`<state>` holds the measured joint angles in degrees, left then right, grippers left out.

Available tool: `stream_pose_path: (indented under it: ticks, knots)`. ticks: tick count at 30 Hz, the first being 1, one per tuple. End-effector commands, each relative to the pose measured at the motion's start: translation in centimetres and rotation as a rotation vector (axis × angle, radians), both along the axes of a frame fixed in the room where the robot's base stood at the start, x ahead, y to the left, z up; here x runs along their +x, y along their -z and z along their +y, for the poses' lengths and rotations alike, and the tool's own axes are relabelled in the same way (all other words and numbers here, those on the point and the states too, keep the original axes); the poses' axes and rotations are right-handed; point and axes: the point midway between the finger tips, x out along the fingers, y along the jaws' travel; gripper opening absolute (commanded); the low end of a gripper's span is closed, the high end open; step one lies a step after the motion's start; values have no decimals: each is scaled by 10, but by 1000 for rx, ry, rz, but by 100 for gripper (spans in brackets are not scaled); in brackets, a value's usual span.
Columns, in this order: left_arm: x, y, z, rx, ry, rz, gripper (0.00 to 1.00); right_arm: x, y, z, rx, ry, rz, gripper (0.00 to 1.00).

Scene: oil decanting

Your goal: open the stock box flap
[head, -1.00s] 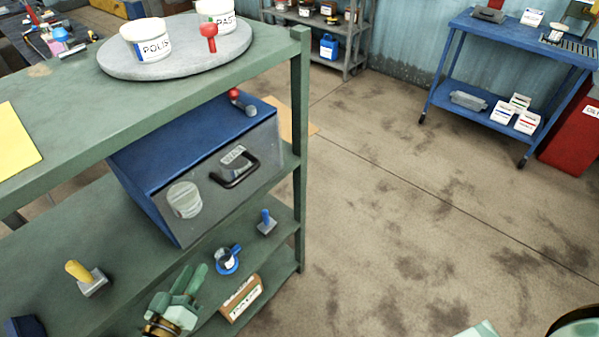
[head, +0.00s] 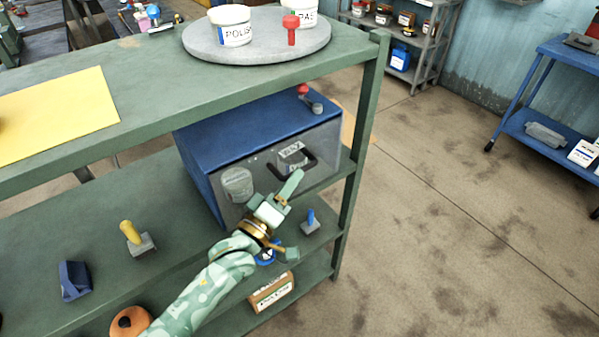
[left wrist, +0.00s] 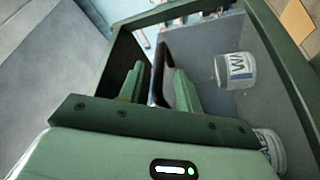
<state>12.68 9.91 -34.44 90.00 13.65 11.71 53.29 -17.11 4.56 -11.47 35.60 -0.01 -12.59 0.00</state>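The stock box (head: 245,120) is a blue box on the middle shelf of the green rack. Its grey front flap (head: 325,150) looks shut. A black handle (head: 310,160) sits on the flap, partly hidden by my gripper. My left gripper (head: 277,190) is in front of the flap, just below the handle in the head view. In the left wrist view its two fingers (left wrist: 158,88) stand apart, with the black handle (left wrist: 158,68) between them. I cannot tell whether either finger touches it. My right gripper is not in view.
A red-knobbed lever (head: 304,95) is at the box's top right. A round grey disc with tubs (head: 232,28) stands on the top shelf (head: 150,90). A rack post (head: 366,130) is right of the box.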

Motion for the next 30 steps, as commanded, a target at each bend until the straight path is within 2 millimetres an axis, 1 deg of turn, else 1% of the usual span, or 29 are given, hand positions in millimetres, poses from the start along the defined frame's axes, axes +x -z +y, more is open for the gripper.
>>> stream_pose_path:
  ticks: [1, 3, 6, 10, 17, 21, 30]
  knots:
    - [8, -1, -6, -1, 1, -2, 34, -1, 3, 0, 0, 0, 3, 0]
    - [17, -3, -11, 0, 0, -1, 34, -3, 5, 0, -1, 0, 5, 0]
    - [25, -6, -17, 1, 1, 0, 34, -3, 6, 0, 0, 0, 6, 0]
    - [29, -7, -20, 2, 0, 1, 34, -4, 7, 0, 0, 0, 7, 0]
    - [30, -7, -20, 2, 0, 1, 34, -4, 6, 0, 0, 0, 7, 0]
    - [30, -7, -20, 2, 0, 1, 0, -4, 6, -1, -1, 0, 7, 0]
    - [29, -5, -20, 10, 0, -10, 0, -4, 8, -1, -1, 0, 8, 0]
